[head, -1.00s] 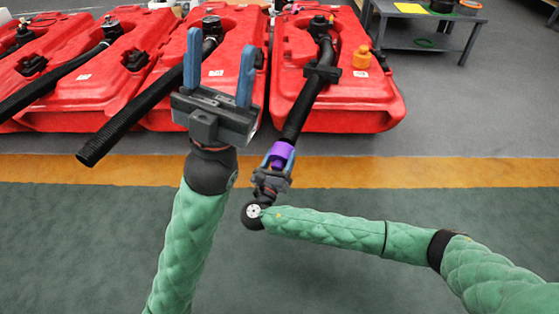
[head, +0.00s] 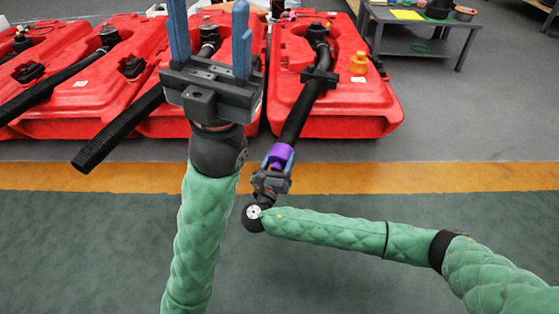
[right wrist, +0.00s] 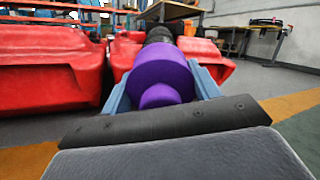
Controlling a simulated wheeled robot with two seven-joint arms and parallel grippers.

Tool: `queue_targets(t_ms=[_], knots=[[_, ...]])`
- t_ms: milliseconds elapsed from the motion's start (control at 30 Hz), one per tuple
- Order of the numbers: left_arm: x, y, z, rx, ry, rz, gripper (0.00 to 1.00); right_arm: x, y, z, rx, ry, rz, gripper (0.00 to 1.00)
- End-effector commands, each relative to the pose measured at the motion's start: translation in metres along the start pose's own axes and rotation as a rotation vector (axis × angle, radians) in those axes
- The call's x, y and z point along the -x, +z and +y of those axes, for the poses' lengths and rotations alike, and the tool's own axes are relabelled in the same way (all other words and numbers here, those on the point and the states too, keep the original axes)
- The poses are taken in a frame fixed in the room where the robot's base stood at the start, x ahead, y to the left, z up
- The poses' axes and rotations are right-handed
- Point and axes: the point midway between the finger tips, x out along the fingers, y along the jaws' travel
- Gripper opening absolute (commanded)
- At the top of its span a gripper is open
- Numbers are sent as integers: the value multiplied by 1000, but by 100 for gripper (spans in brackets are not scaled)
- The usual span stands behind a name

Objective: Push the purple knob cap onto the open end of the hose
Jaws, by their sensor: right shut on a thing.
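The purple knob cap (head: 281,153) is between the blue fingers of my right gripper (head: 277,160), which is shut on it. In the right wrist view the cap (right wrist: 160,75) shows large, with its narrower knob toward the gripper. The black ribbed hose (head: 295,119) hangs down from the right red tank, and its lower end meets the cap in line. In the right wrist view the hose (right wrist: 160,35) shows just beyond the cap. Its rim is hidden, so I cannot tell how far the cap sits over it. My left gripper (head: 210,35) is open and empty, left of this hose.
Several red tanks (head: 340,118) stand in a row at the back. Another black hose (head: 115,132) hangs loose at the left. An orange cap (head: 359,63) sits on the right tank. A grey table (head: 415,32) stands back right. The floor in front is clear.

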Motion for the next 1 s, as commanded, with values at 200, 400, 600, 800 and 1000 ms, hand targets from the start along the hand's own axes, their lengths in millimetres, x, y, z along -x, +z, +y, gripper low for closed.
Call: queue_targets(t_ms=[200,400,600,800,1000], knots=[[0,0,0,-2,4,-1,51,0,0,0,0,0,0,38],[3,2,-1,-5,10,-11,51,0,0,0,0,0,0,38],[-1,2,-1,-4,9,-9,51,0,2,0,0,0,0,38],[-6,2,-2,-4,8,-8,51,0,3,0,1,0,0,38],[-11,2,-3,-3,7,-7,51,0,4,0,1,0,0,38]])
